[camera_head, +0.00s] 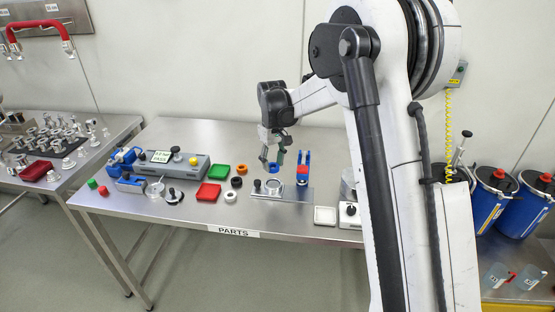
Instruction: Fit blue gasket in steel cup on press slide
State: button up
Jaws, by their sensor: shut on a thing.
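My gripper (272,159) points down over the parts table, shut on the blue gasket (272,168). The gasket is small and shows as a blue ring between the fingertips. The round steel cup (273,184) sits below it on the flat metal press slide (291,195). In this view the gasket appears just above and behind the cup, and the exact gap cannot be told. A black knob (257,185) stands at the left of the cup.
A grey tester (174,166) is farther left. The back of the table is clear.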

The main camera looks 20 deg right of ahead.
aim_at(273, 184)
jog(key=shift+f+b, duration=0.7)
jog(key=shift+f, duration=1.25)
jog(key=shift+f+b, duration=0.6)
jog(key=shift+f, duration=0.1)
jog(key=shift+f+b, duration=0.6)
jog(key=shift+b, duration=0.4)
dwell(0.5)
jog(key=o, duration=1.4)
jog(key=shift+r+p, duration=1.4)
jog(key=shift+r, duration=2.15)
jog(key=shift+s, duration=0.1)
